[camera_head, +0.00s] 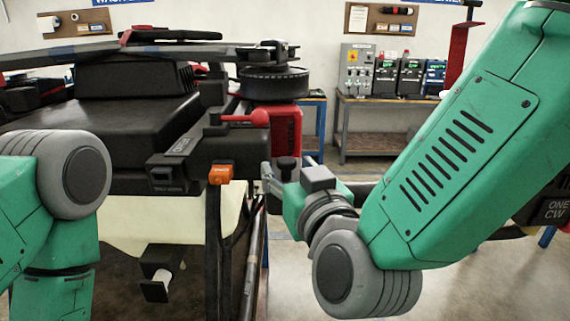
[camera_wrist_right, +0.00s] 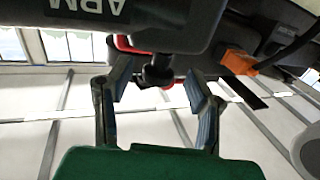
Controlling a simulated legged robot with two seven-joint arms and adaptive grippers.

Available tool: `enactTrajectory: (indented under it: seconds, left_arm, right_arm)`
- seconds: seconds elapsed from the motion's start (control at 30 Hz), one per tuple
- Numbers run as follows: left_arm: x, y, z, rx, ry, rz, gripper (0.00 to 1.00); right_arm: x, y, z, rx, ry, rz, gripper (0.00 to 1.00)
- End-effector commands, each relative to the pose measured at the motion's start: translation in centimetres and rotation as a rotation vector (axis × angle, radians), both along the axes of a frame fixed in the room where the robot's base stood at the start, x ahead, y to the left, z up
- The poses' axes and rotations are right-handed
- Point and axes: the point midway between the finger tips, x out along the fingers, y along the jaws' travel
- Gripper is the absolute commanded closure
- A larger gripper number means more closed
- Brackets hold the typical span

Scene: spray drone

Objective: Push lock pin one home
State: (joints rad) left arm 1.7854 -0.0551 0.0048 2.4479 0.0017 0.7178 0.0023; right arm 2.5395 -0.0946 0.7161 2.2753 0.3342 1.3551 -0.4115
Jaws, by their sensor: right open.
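A dark pin with a rounded knob (camera_wrist_right: 158,72), which looks like the lock pin, hangs from the underside of the drone arm (camera_wrist_right: 175,28) in the right wrist view. My right gripper (camera_wrist_right: 160,86) is open, with one finger on each side of the pin and a visible gap to both. In the head view, a black knob (camera_head: 287,164) shows at the right gripper (camera_head: 284,176), below the red motor mount (camera_head: 287,128). I cannot tell how far the pin is seated. My left gripper is out of view; only my left arm shows.
A red ball-ended lever (camera_head: 258,118) and an orange clip (camera_head: 221,174) sit on the drone close to the right gripper. The drone's dark leg frame (camera_head: 250,255) stands just left of it. A bench (camera_head: 370,132) with chargers is at the back.

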Motion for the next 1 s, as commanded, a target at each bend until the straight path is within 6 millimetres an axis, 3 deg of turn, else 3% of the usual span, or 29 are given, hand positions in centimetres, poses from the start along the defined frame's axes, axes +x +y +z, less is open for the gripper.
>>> enactTrajectory:
  seconds: [0.3,0.73,0.87,1.0]
  left_arm:
    - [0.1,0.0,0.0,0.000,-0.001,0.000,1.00]
    - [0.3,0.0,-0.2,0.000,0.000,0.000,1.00]
    - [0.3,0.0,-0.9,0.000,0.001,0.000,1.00]
    - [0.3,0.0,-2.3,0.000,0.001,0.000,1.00]
  right_arm:
    - [-4.3,-1.5,-0.2,-0.001,0.003,0.002,0.53]
    - [-4.7,-1.7,-0.5,-0.002,0.009,0.000,0.53]
    - [-4.3,-2.5,-3.5,-0.012,0.066,-0.004,0.53]
    - [-3.8,-4.2,-9.9,-0.034,0.196,-0.010,0.53]
